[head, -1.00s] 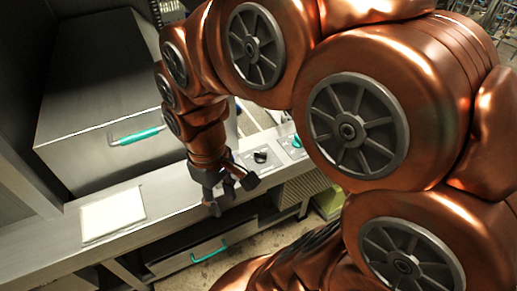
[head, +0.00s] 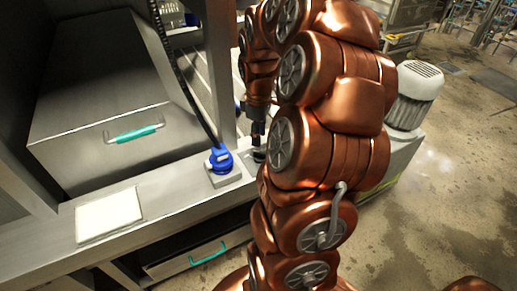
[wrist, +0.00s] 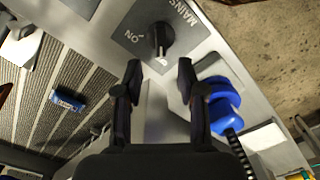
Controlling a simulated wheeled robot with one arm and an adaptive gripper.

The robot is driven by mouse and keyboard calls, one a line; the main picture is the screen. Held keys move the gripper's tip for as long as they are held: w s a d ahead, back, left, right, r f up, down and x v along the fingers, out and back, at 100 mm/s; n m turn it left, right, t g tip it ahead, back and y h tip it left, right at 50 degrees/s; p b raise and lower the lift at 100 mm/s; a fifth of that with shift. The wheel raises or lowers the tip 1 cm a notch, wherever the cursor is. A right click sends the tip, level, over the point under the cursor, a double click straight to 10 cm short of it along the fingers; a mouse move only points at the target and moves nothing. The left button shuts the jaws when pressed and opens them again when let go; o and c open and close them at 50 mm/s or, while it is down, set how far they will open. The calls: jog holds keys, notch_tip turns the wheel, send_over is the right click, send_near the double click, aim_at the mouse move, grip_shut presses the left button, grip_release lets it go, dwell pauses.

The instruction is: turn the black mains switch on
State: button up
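The black mains switch (wrist: 156,39) is a round knob on a grey plate at the top of the wrist view, marked "MAINS" above right and "ON" at its left. Its pale bar points down the picture towards my gripper, not at the "ON" mark. My gripper (wrist: 159,78) is open and empty, its two dark fingertips apart just short of the knob. In the head view my gripper (head: 257,138) points down over the switch (head: 259,155), which is mostly hidden by my gripper and arm.
A blue knob (head: 221,160) on its own plate sits left of the switch; it shows beside my right finger in the wrist view (wrist: 222,104). A metal box with a teal handle (head: 133,134) and a pale pad (head: 109,215) stand further left. A teal-handled drawer (head: 207,254) is below.

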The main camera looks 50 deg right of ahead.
aim_at(258, 151)
jog(key=shift+f+p, duration=0.55)
jog(key=shift+f, duration=2.65)
grip_shut()
